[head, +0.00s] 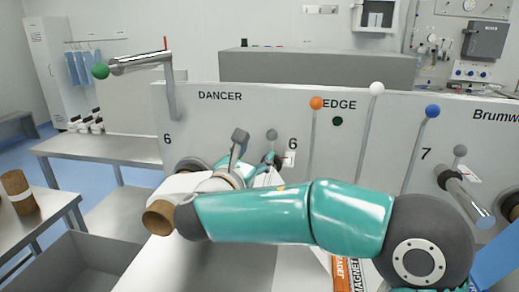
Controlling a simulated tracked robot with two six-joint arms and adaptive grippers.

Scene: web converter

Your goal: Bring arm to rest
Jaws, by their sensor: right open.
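My right arm (270,214) comes in from the right and stretches left across the front of the machine. Its teal links cover part of the machine and of the bench below. My right gripper (255,147) is at the far end of that arm, with its dark fingers apart, in front of the grey panel between the DANCER and EDGE labels. I see nothing held between the fingers. A white roll with a brown core (158,217) shows behind the forearm, partly hidden by it. My left gripper is not in view.
The machine panel (200,120) carries levers with orange (316,103), white (377,88) and blue (432,111) knobs. A metal bar with a green ball (100,71) juts left. A grey bin (85,265) and a brown roll (18,190) on a table are at left.

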